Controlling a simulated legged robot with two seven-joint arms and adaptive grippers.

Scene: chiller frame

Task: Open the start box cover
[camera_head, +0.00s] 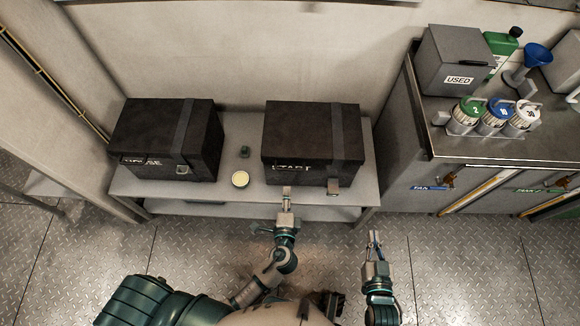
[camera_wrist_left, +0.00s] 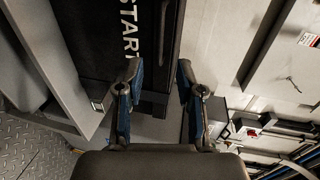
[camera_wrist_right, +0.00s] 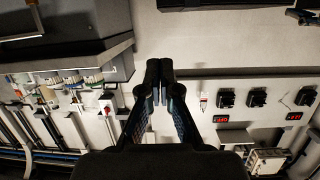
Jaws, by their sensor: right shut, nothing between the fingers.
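The START box (camera_head: 285,140) is a black case on the low grey shelf, and its cover looks shut. A dark strap runs over its right part, with a metal latch (camera_head: 333,187) at the front edge. My left gripper (camera_head: 287,192) is at the front of the box, just below the START label. In the left wrist view its fingers (camera_wrist_left: 159,75) are spread with the dark box (camera_wrist_left: 95,35) beyond them; contact cannot be told. My right gripper (camera_head: 374,238) is shut and empty, off the shelf to the right of the box; its fingertips meet in the right wrist view (camera_wrist_right: 159,70).
A second black box (camera_head: 150,135) with strap and latch stands at the left of the shelf (camera_head: 245,125). A round pale lid (camera_head: 240,179) and a small dark item (camera_head: 245,152) lie between the boxes. A counter with a USED bin (camera_head: 440,60) and bottles is at right.

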